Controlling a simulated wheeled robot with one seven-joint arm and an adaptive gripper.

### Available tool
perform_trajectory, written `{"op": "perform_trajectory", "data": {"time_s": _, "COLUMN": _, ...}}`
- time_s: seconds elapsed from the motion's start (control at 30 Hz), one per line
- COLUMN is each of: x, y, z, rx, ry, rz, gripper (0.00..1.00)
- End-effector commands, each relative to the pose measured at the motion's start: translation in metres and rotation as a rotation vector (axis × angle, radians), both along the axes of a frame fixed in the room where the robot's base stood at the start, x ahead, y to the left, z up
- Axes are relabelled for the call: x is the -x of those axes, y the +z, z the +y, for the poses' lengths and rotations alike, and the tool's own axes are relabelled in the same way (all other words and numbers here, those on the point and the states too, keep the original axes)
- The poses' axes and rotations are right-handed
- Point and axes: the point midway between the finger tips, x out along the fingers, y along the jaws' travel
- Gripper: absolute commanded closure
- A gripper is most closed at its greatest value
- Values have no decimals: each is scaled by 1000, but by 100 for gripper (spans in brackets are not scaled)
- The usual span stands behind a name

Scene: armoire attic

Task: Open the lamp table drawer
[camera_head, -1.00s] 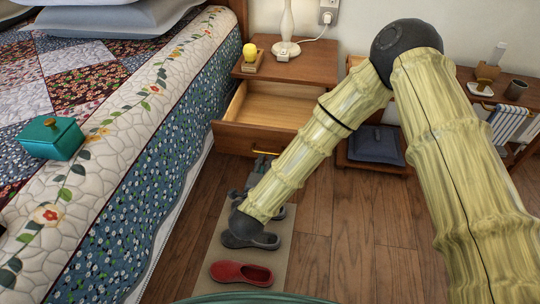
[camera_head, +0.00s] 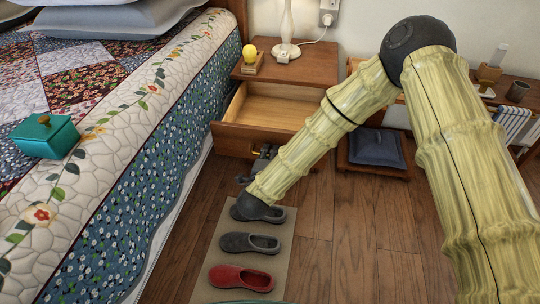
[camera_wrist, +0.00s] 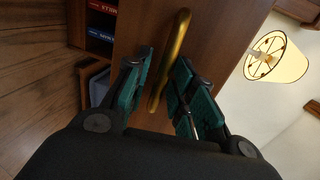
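The lamp table (camera_head: 318,67) stands beside the bed, and its drawer (camera_head: 262,110) is pulled well out, with the empty inside showing. In the head view my gripper (camera_head: 264,153) is low at the drawer's front, partly hidden behind my arm. In the wrist view the brass handle (camera_wrist: 178,48) runs between the two teal-padded fingers of my gripper (camera_wrist: 160,92). The fingers are apart, with gaps visible beside the handle. The brown drawer front (camera_wrist: 222,40) lies just beyond. The handle is hidden in the head view.
The bed (camera_head: 130,200) is close on the left. Slippers, including a red one (camera_head: 241,278), lie on a mat (camera_head: 205,262) below. A lamp (camera_head: 286,30) and a yellow candle (camera_head: 249,53) stand on the table. A low stand with a dark cushion (camera_head: 377,148) is to the right.

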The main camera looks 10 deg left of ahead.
Motion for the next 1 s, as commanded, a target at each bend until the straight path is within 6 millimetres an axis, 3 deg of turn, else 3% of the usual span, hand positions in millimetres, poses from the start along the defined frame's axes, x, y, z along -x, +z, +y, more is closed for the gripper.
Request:
{"op": "perform_trajectory", "data": {"time_s": 0.03, "x": 0, "y": 0, "z": 0, "rx": 0, "ry": 0, "rz": 0, "gripper": 90}}
{"op": "perform_trajectory", "data": {"time_s": 0.1, "x": 0, "y": 0, "z": 0, "rx": 0, "ry": 0, "rz": 0, "gripper": 100}}
{"op": "perform_trajectory", "data": {"time_s": 0.37, "x": -1, "y": 0, "z": 0, "rx": 0, "ry": -1, "rz": 0, "gripper": 100}}
{"op": "perform_trajectory", "data": {"time_s": 0.63, "x": -31, "y": 2, "z": 0, "rx": -2, "ry": -2, "rz": 0, "gripper": 100}}
{"op": "perform_trajectory", "data": {"time_s": 0.9, "x": -33, "y": 0, "z": 0, "rx": 0, "ry": -1, "rz": 0, "gripper": 100}}
{"op": "perform_trajectory", "data": {"time_s": 0.93, "x": -33, "y": 0, "z": 0, "rx": 0, "ry": -1, "rz": 0, "gripper": 87}}
{"op": "perform_trajectory", "data": {"time_s": 1.0, "x": -33, "y": 0, "z": 0, "rx": 0, "ry": -1, "rz": 0, "gripper": 74}}
